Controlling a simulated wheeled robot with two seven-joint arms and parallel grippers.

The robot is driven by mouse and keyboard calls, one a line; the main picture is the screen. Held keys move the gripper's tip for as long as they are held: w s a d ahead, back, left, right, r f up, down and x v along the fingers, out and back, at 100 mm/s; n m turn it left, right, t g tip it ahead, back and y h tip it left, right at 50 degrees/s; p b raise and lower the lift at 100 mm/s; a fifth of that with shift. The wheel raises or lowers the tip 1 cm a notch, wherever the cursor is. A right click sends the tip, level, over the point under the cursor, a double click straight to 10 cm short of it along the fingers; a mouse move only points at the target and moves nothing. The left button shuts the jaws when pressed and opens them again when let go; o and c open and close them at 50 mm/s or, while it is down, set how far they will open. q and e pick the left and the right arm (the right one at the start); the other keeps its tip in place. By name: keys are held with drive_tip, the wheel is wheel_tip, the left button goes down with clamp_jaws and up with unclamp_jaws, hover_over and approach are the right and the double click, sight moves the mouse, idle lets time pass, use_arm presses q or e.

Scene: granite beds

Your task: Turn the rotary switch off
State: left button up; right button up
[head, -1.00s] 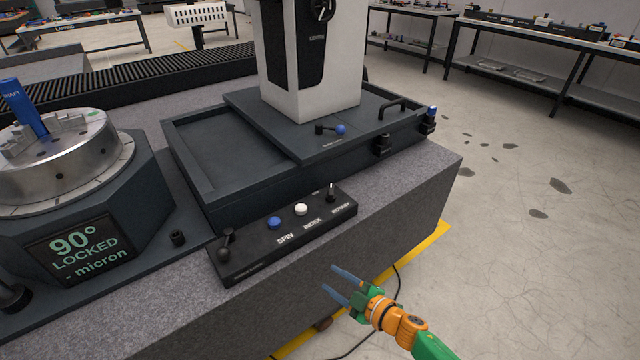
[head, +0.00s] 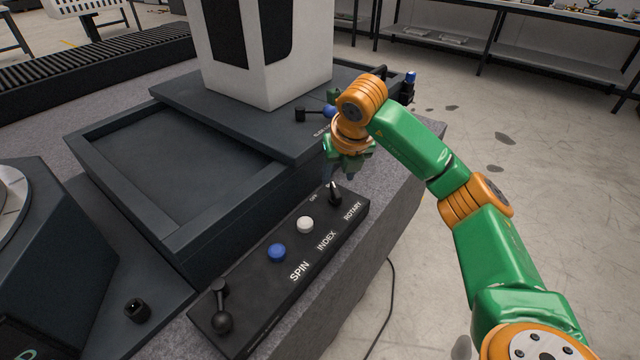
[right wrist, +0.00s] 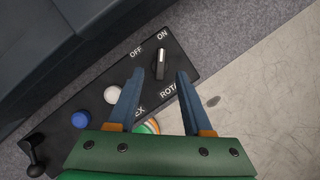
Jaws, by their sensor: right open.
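The rotary switch (head: 335,196) is a small black knob at the far right end of the black control panel (head: 250,300), beside the word ROTARY. In the right wrist view its knob (right wrist: 161,64) has a light pointer line turned toward ON, with OFF to the left. My right gripper (head: 331,180) is open and empty, pointing down right over the switch. In the wrist view the knob shows between the two blue fingertips; I cannot tell whether they touch it. My left gripper is not in view.
A white button (head: 305,224), a blue button (head: 277,253) and a black lever (head: 221,312) share the panel. Open floor lies to the right.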

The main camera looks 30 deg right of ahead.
sight(335, 190)
drive_tip(key=x, duration=0.6)
drive_tip(key=shift+s+d+f, duration=0.1)
drive_tip(key=shift+s, duration=0.1)
clamp_jaws()
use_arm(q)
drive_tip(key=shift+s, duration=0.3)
use_arm(e)
drive_tip(key=n+y, duration=0.1)
drive_tip(key=n, duration=0.3)
drive_tip(key=n+y+p, duration=0.1)
drive_tip(key=shift+r+n, duration=0.2)
drive_tip(key=shift+n, duration=0.2)
drive_tip(key=n+y+p, duration=0.1)
drive_tip(key=n, duration=0.2)
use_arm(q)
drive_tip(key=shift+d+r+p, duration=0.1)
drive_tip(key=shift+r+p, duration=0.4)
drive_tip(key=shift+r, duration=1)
use_arm(e)
drive_tip(key=shift+f+n+g+y, duration=0.1)
drive_tip(key=shift+n+g+y, duration=0.5)
drive_tip(key=shift+n, duration=0.9)
